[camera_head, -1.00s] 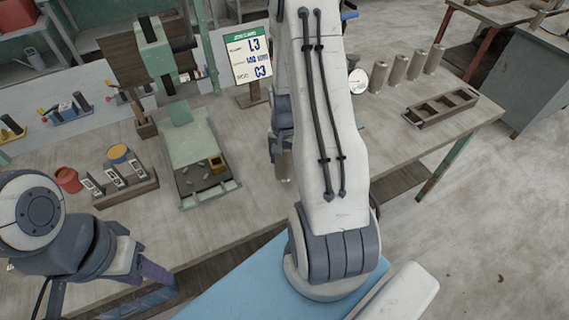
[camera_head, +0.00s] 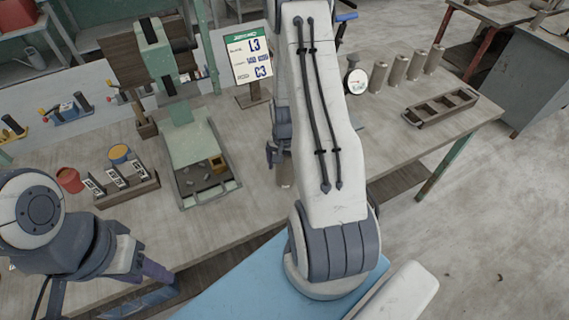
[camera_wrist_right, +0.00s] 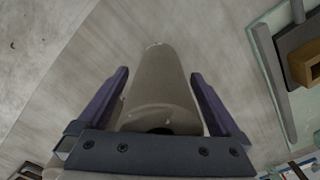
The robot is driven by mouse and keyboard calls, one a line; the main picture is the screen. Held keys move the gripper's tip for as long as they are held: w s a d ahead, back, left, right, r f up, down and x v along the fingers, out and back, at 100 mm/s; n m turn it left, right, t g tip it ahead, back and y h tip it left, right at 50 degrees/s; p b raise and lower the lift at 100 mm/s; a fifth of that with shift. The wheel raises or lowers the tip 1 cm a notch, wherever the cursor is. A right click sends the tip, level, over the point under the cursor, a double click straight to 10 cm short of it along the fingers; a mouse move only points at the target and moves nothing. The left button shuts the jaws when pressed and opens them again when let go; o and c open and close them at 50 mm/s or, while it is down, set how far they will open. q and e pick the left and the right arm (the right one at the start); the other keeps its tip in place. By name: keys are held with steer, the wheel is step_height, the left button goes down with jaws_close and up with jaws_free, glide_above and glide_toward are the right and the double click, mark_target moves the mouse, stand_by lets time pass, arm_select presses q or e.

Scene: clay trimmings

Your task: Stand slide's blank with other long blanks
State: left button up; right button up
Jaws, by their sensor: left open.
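A grey-beige cylindrical blank (camera_wrist_right: 160,85) lies between the purple fingers of my right gripper (camera_wrist_right: 160,80) in the right wrist view. A dark opening shows at its near end. I cannot tell whether the fingers press on it. In the head view the lower part of this blank (camera_head: 286,175) shows beside the right gripper (camera_head: 277,158), mostly hidden by my right arm. Several similar blanks (camera_head: 397,69) stand upright in a row at the back right. A sign (camera_head: 249,54) reads L3 and C3, with smaller print unclear. My left gripper (camera_head: 142,288) is open and empty at the front left.
A round dial (camera_head: 357,81) stands left of the row. A green stand with a shallow tray (camera_head: 188,203), a rack of labelled cards (camera_head: 99,201) and a red pot (camera_head: 69,180) occupy the left. The front right tabletop is clear.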

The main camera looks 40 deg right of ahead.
steer(key=shift+r, duration=0.6)
step_height(320, 180, up, 11)
steer(key=shift+r+b, duration=0.1)
steer(key=shift+b, duration=0.95)
steer(key=a+r+n, duration=0.3)
steer(key=a+n, duration=0.1)
steer(key=a, duration=0.4)
steer(key=a+r+n, duration=0.3)
steer(key=a+n, duration=0.1)
steer(key=a, duration=0.5)
steer(key=s+a+r+n+y, duration=0.1)
steer(key=s+a+r+n, duration=0.3)
steer(key=s+a+n, duration=0.7)
steer(key=s+a, duration=0.3)
steer(key=s, duration=0.2)
steer(key=shift+s+r, duration=0.15)
steer(key=shift+s, duration=0.05)
